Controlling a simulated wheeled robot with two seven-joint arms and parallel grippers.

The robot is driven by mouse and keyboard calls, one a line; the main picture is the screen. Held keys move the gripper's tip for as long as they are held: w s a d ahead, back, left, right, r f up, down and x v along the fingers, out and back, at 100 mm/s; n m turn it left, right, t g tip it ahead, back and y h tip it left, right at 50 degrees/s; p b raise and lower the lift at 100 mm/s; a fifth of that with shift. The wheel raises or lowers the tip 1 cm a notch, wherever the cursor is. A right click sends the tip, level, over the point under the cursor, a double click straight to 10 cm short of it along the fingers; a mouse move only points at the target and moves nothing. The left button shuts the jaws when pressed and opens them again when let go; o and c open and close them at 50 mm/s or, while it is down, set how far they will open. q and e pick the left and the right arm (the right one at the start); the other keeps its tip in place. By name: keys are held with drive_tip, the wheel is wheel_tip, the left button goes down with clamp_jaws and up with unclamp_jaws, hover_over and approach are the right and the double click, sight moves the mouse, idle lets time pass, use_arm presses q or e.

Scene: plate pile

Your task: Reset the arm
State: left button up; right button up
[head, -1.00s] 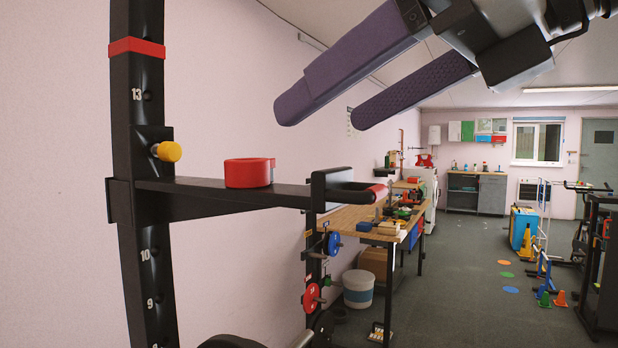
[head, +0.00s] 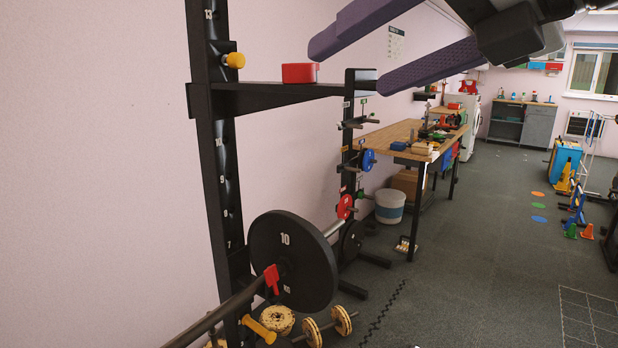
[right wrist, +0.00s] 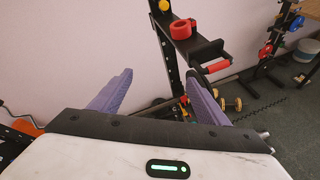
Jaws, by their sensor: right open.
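My right gripper (head: 354,57) comes in from the top right in the head view, with two purple padded fingers spread apart and nothing between them. In the right wrist view both fingers (right wrist: 160,100) show apart on either side, pointing toward the rack. The fingers are above and to the right of a red roll-like object (head: 299,73) that lies on the black rack arm (head: 260,97). The red object also shows in the right wrist view (right wrist: 182,29), with a hole in it. My left gripper is not in view.
A black rack post (head: 214,150) with a yellow knob (head: 235,60) stands at left. A barbell plate (head: 292,262) is low in front. A wooden workbench (head: 385,140) and white bucket (head: 390,206) stand behind.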

drive_tip(key=w+a+f+m, duration=0.1)
drive_tip(key=w+f+m, duration=0.6)
drive_tip(key=f, duration=0.4)
drive_tip(key=w+d+f+m+t+h, duration=0.15)
drive_tip(key=f+m, duration=0.65)
drive_tip(key=f, duration=0.8)
drive_tip(key=w+d+f+m+g, duration=0.1)
drive_tip(key=w+f+m, duration=0.1)
drive_tip(key=f+m, duration=0.95)
drive_tip(key=s+d+f+m+h, duration=0.1)
drive_tip(key=s+d+f+m, duration=0.15)
drive_tip(key=s+f, duration=0.65)
drive_tip(key=s+d+f+m+h, duration=0.2)
drive_tip(key=s+f+m, duration=0.1)
drive_tip(key=f, duration=1.2)
drive_tip(key=s+d+f+m+g+h, duration=0.1)
drive_tip(key=s+d+f+m, duration=0.1)
drive_tip(key=s+f, duration=0.3)
drive_tip(key=s+d+f+m+h, duration=0.1)
drive_tip(key=s+f, duration=0.4)
drive_tip(key=s, duration=0.5)
drive_tip(key=d+m, duration=0.1)
drive_tip(key=m, duration=0.1)
drive_tip(key=shift+s+d+f+m+g, duration=0.15)
drive_tip(key=shift+s+f+m+g, duration=0.15)
drive_tip(key=shift+s+f+g, duration=0.05)
